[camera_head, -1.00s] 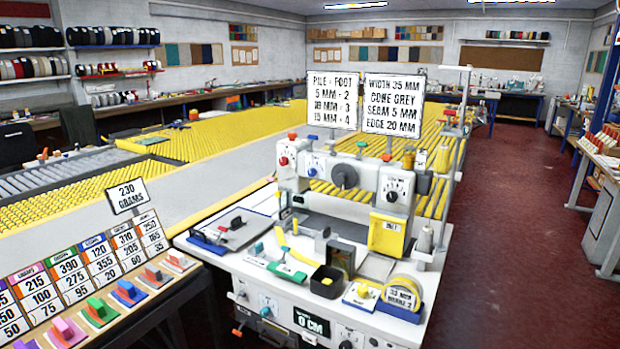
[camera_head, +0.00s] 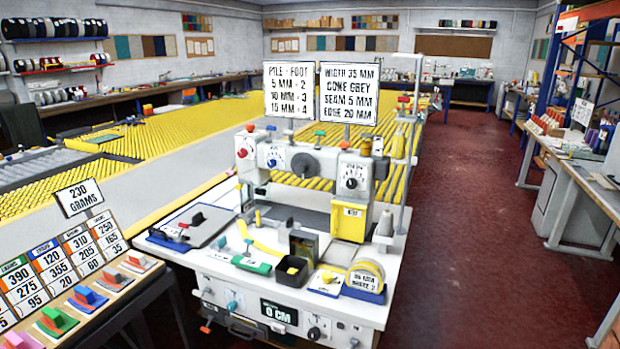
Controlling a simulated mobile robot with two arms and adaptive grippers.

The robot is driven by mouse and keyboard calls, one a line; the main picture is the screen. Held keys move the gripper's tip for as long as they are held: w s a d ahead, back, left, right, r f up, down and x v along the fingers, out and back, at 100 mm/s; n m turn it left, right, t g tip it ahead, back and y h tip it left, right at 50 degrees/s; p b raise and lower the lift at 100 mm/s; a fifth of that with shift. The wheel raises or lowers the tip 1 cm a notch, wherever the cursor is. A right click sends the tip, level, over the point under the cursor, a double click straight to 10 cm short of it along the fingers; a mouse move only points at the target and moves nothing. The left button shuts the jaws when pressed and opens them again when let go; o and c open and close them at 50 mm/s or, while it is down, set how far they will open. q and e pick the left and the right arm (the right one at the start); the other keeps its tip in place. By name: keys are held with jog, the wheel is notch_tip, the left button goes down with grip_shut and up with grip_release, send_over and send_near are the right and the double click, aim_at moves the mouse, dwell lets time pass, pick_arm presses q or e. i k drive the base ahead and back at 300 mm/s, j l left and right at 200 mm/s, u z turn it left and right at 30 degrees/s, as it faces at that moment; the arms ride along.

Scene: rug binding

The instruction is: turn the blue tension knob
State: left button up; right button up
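A white binding machine (camera_head: 300,160) stands on a white cabinet in the middle of the view. On the left of its front a small blue knob (camera_head: 271,162) sits on a pale dial plate. A red knob (camera_head: 242,153) is just to its left, and a large dark grey knob (camera_head: 305,165) is to its right. The blue knob is small, so I cannot tell its setting. Neither of my grippers shows in the head view.
The machine's white tabletop (camera_head: 215,262) holds a black bin (camera_head: 291,271), a tape roll (camera_head: 365,276) and a blue-edged board. A sample rack with number cards (camera_head: 50,260) stands at left. Red floor (camera_head: 460,220) is open to the right, before a workbench (camera_head: 575,175).

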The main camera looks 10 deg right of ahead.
aim_at(273, 163)
jog(key=i+j+z, duration=0.2)
jog(key=i, duration=0.25)
jog(key=i+j+z, duration=0.2)
jog(key=i+j, duration=0.1)
jog(key=i, duration=0.1)
